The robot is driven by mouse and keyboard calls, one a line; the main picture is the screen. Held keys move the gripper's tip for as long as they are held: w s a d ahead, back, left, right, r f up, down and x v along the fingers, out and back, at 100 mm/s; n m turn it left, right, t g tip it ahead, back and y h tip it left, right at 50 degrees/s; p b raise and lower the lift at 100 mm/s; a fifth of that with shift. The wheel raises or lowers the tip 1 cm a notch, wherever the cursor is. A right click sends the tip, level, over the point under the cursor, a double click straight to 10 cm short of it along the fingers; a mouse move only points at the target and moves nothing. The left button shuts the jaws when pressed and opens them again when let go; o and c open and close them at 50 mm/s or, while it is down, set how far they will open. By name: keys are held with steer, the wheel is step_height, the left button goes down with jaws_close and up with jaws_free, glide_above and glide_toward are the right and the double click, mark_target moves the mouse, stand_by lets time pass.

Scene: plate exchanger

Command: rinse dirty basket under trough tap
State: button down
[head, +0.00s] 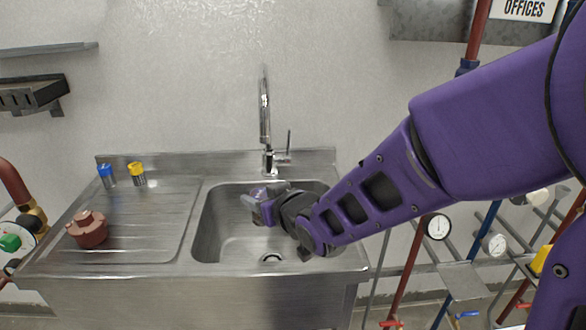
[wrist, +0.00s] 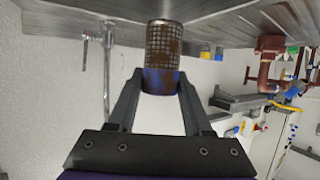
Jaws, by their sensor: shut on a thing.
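The dirty basket (wrist: 164,45) is a mesh cylinder with brown grime and a blue-purple end. My gripper (wrist: 160,82) is shut on that end, one finger on each side. In the head view my gripper (head: 266,205) is over the sink basin, with the basket mostly hidden by the fingers. The trough tap (head: 264,110) is a tall metal spout at the back of the steel trough (head: 225,235), with a lever beside it. The tap also shows in the wrist view (wrist: 107,70), apart from the basket. No water stream is visible.
A blue-capped basket (head: 106,175) and a yellow-capped basket (head: 137,174) stand at the back of the drainboard (head: 150,215). A red-brown fitting (head: 87,229) sits nearer the front left. Pipes and gauges (head: 438,227) are on the right. The drainboard's middle is clear.

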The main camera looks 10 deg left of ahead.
steer(key=w+f+p, duration=0.1)
steer(key=w+f, duration=0.1)
steer(key=w, duration=1)
steer(key=shift+w+a+f, duration=0.2)
steer(key=shift+w+f, duration=0.05)
steer(key=shift+f, duration=0.05)
steer(key=shift+d, duration=0.1)
stand_by(0.5)
steer(key=shift+d+p, duration=0.4)
steer(key=shift+d, duration=0.1)
steer(key=shift+a, duration=0.15)
steer(key=shift+a+b, duration=0.45)
steer(key=shift+d, duration=0.1)
steer(key=shift+d+p, duration=0.3)
steer(key=shift+d, duration=0.2)
